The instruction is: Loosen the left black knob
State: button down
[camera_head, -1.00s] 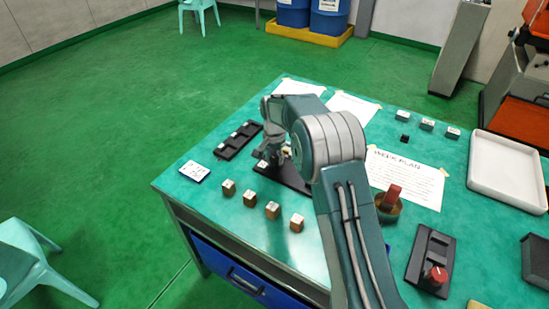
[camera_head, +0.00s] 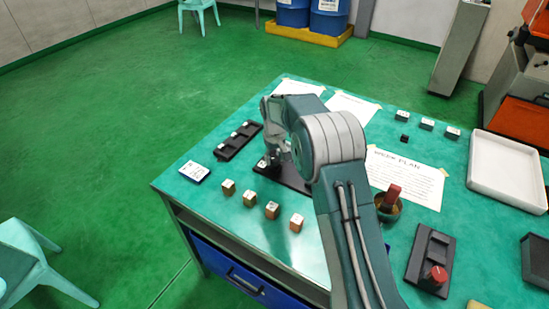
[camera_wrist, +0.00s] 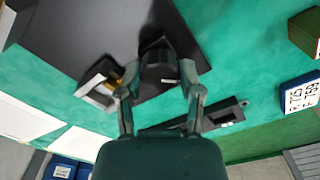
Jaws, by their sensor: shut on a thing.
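The left black knob (camera_wrist: 158,66) sits on a black plate (camera_wrist: 85,38) in the wrist view. My gripper (camera_wrist: 159,76) has one finger on each side of the knob and is shut on it. In the head view, my gripper (camera_head: 271,160) is low over the left end of the black plate (camera_head: 293,179). My arm hides part of the plate, and the knob is hard to make out there.
Several small brown blocks (camera_head: 250,198) stand near the table's front left edge. A black tray with slots (camera_head: 238,141) lies behind the gripper. A red-knobbed black fixture (camera_head: 430,262) and a white tray (camera_head: 508,173) are to the right.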

aim_at(274, 157)
jog(key=n, duration=0.4)
jog(key=shift+w+n, duration=0.1)
jog(key=shift+n, duration=2.1)
jog(key=shift+c, duration=1.3)
grip_release()
jog(key=shift+w, duration=0.1)
jog(key=shift+a, duration=0.1)
jog(key=shift+r, duration=0.1)
notch_tip(274, 157, up, 12)
jog(key=shift+f, duration=0.2)
